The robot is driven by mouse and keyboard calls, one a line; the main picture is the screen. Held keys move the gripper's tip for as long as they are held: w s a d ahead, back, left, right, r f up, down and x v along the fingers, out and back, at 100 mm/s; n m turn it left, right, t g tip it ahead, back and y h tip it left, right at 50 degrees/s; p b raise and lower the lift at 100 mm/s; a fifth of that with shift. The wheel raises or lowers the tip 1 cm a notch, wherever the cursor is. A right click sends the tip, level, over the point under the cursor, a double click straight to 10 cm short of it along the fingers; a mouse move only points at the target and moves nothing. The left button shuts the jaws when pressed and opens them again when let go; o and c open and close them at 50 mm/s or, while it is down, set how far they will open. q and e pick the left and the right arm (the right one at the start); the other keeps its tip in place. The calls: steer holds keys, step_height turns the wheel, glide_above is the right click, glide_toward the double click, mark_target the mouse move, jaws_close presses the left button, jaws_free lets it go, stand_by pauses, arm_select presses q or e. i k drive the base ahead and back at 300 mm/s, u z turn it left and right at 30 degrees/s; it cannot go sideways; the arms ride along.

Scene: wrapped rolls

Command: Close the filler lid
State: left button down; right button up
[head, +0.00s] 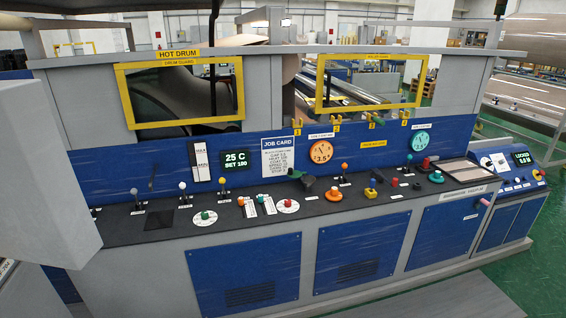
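I cannot pick out the filler lid for sure; no label in the head view reads clearly as filler. On the black console top there is a dark flat rectangular patch (158,218) at the left. A small dark green and black fitting (308,184) stands near the middle, and it is too small to tell whether it is a raised lid. A yellow knob (370,194) sits right of the middle. A framed flat panel (447,172) lies at the right end. Neither of my grippers is in view.
The blue and grey console (245,272) spans the view, with levers, dials and knobs. Yellow-framed guards (180,90) (370,82) stand behind it. A grey block (35,185) fills the near left. A second console (510,190) stands right. Green floor (540,255) is free at the lower right.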

mark_target(291, 173)
steer(key=z, duration=0.05)
steer(key=i, duration=2.05)
steer(key=z, duration=0.15)
